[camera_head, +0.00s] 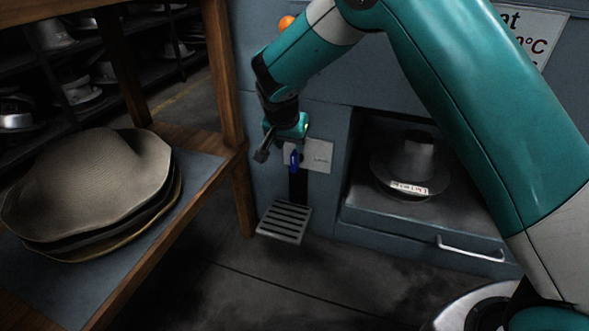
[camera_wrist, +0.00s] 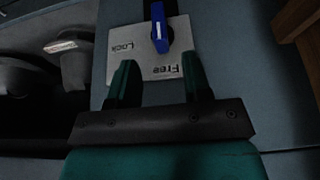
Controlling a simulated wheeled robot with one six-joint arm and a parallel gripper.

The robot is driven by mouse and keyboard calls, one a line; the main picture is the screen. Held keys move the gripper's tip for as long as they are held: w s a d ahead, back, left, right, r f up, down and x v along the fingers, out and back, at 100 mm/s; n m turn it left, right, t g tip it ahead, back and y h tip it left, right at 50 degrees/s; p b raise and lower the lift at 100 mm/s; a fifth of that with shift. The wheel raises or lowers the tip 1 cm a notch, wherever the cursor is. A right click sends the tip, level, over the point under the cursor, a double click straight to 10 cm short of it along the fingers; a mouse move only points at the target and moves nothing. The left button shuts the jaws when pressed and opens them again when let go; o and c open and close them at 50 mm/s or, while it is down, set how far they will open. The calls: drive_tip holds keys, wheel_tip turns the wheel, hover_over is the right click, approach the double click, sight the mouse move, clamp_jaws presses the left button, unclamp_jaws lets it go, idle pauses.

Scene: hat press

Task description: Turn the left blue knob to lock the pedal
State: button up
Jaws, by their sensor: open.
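The blue knob (camera_head: 295,160) sits on a grey plate (camera_head: 319,154) on the machine's front, above the slatted pedal (camera_head: 284,221). In the wrist view the knob (camera_wrist: 159,28) is at the top centre, its long handle running nearly up and down. Its lower end points toward the word "Free" on the plate (camera_wrist: 118,70); "Lock" is to the left. My gripper (camera_wrist: 159,82) is open, its two green fingers apart and short of the knob in the picture, with nothing between them. In the head view my gripper partly hides the plate.
A wooden table (camera_head: 205,190) with stacked felt hats (camera_head: 90,185) stands at the left. Right of the knob is an open bay with a metal hat form (camera_head: 408,160) and a drawer handle (camera_head: 470,250). An orange button (camera_head: 286,22) is higher on the machine.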

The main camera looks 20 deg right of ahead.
sight(293, 155)
drive_tip(key=b+x, duration=0.4)
drive_tip(key=x, duration=0.5)
drive_tip(key=shift+s, duration=0.1)
drive_tip(key=c, duration=0.6)
